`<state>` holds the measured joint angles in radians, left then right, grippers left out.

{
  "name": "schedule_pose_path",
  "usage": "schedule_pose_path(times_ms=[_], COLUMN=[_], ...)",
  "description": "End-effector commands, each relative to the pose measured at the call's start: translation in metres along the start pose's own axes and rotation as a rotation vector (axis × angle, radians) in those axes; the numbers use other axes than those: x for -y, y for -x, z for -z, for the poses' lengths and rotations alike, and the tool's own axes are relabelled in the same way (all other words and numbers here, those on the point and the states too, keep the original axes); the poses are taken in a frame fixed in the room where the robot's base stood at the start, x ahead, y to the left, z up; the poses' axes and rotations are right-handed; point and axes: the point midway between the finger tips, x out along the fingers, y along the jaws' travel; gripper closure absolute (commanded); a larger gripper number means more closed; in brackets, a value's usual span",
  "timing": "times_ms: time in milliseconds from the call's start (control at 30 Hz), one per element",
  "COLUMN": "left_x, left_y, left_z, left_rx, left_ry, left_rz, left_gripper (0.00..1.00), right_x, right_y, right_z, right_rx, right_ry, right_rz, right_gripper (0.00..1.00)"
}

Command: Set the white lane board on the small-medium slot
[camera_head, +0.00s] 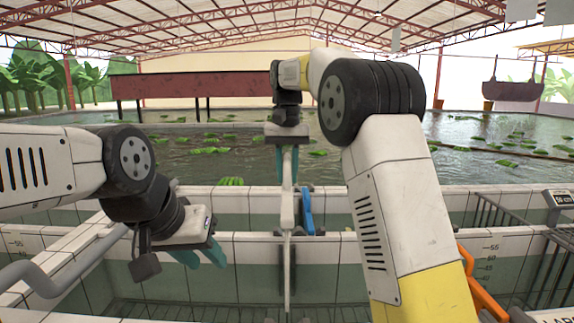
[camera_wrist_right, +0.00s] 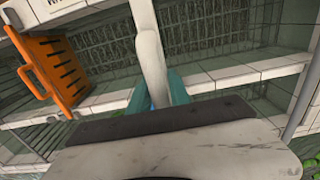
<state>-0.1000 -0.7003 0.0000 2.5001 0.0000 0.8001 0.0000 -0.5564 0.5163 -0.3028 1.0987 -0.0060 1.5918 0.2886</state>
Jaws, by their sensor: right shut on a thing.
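The white lane board (camera_head: 287,215) shows nearly edge-on as a thin upright strip in the middle of the head view. My right gripper (camera_head: 287,160) is above it, its teal fingers shut on the board's upper part. In the right wrist view the board (camera_wrist_right: 149,50) runs up and away from between the teal fingers (camera_wrist_right: 157,92). The board's lower end reaches down among the tiled tank walls; whether it touches anything I cannot tell. My left gripper (camera_head: 200,256) is at the lower left, its teal fingers apart and empty. I cannot make out which gap is the small-medium slot.
A blue part (camera_head: 307,210) stands just right of the board. An orange slotted board (camera_wrist_right: 57,70) is at the left in the wrist view. Tiled tank walls (camera_head: 330,248) surround the board. Metal bars (camera_head: 500,222) stand at the right. Green bunches (camera_head: 231,181) float in water behind.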

Motion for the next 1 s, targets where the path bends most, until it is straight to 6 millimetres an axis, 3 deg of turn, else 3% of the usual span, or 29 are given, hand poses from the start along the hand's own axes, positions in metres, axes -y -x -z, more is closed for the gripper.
schedule_pose_path(times_ms=[1000], left_x=[0.000], left_y=[0.000], left_z=[0.000], left_rx=[0.000], left_ry=[0.000], left_rz=[0.000], left_gripper=[0.64], right_x=[0.001], right_y=[-0.085], right_z=[0.000], right_rx=[0.000], right_ry=[0.001], right_rz=[0.001], right_gripper=[1.00])
